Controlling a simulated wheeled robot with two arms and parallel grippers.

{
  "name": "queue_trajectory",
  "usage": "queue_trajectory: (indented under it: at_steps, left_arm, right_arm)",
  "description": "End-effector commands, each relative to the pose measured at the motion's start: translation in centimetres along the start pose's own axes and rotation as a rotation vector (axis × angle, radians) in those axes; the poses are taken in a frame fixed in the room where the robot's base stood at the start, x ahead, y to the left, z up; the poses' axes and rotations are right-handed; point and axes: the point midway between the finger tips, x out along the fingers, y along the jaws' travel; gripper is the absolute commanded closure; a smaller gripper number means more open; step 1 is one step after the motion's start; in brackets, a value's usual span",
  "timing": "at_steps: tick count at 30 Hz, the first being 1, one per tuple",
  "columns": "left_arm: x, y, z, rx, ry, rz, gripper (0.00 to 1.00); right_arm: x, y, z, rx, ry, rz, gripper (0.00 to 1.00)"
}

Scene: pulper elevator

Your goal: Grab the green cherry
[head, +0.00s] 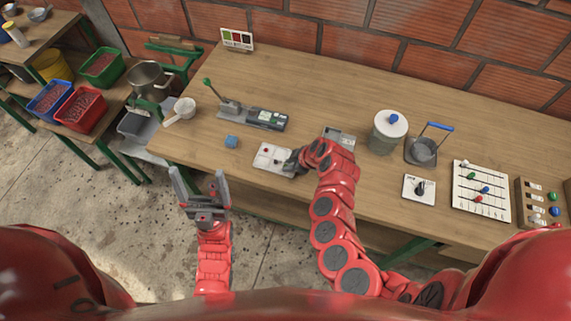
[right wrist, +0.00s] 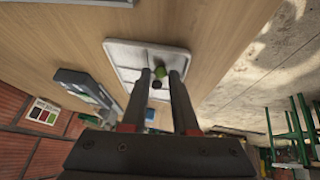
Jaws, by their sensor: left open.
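The green cherry (right wrist: 160,71) lies on the white sectioned tray (right wrist: 120,48) in the right wrist view. A dark round cherry (right wrist: 156,84) shows close beside it. The tips of my right gripper (right wrist: 159,76) are on either side of the green cherry, with a small gap showing between them. In the head view my right gripper (head: 297,159) is over the right end of the tray (head: 268,166) and hides the green cherry. A red cherry shows in the tray. My left gripper (head: 203,190) is open and empty, in front of the table edge.
A lidded jar (head: 387,132) and a bead board (head: 481,192) are to the right.

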Motion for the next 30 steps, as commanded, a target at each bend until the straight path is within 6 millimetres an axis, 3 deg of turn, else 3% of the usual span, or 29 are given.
queue_trajectory:
  at_steps: [9, 14, 30]
  left_arm:
    - [0.07, 0.0, -0.01, 0.0, 0.0, 0.0, 0.13]
    - [0.07, 0.0, -0.02, 0.0, 0.0, 0.0, 0.13]
    - [0.07, 0.0, -0.01, 0.0, 0.0, 0.0, 0.13]
  right_arm:
    - [0.28, -0.05, 0.01, 0.0, 0.0, -0.001, 0.72]
    - [0.26, -0.04, 0.01, 0.0, 0.0, -0.001, 0.99]
    - [0.25, -0.03, 0.01, 0.0, 0.0, -0.001, 1.0]
